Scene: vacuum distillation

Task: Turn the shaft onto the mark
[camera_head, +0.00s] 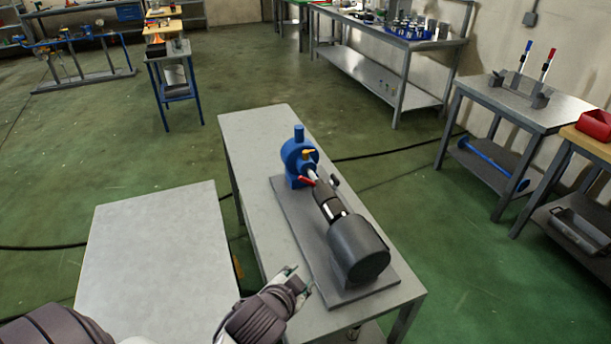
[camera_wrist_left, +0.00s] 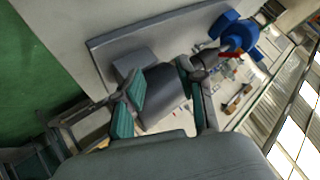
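A blue pump (camera_head: 298,157) and a dark cylindrical motor (camera_head: 359,250) stand on a grey base plate (camera_head: 294,213). Between them runs a shaft (camera_head: 314,175) with a dark coupling and light bands (camera_head: 332,208). A small red part (camera_head: 307,181) and an orange part (camera_head: 308,153) sit by the pump; I cannot make out the mark. My left gripper (camera_head: 295,281) is left of the motor, near the plate's edge, open and empty. In the wrist view its teal fingers are spread, with the motor (camera_wrist_left: 165,93) showing between them and the pump (camera_wrist_left: 234,34) beyond. My right gripper is out of view.
The set stands on a grey bench (camera_head: 246,130). A bare grey tabletop (camera_head: 155,255) lies to its left. A side table (camera_head: 520,108) at right carries a stand with red and blue-tipped rods. Green floor is free around the bench, crossed by a black cable.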

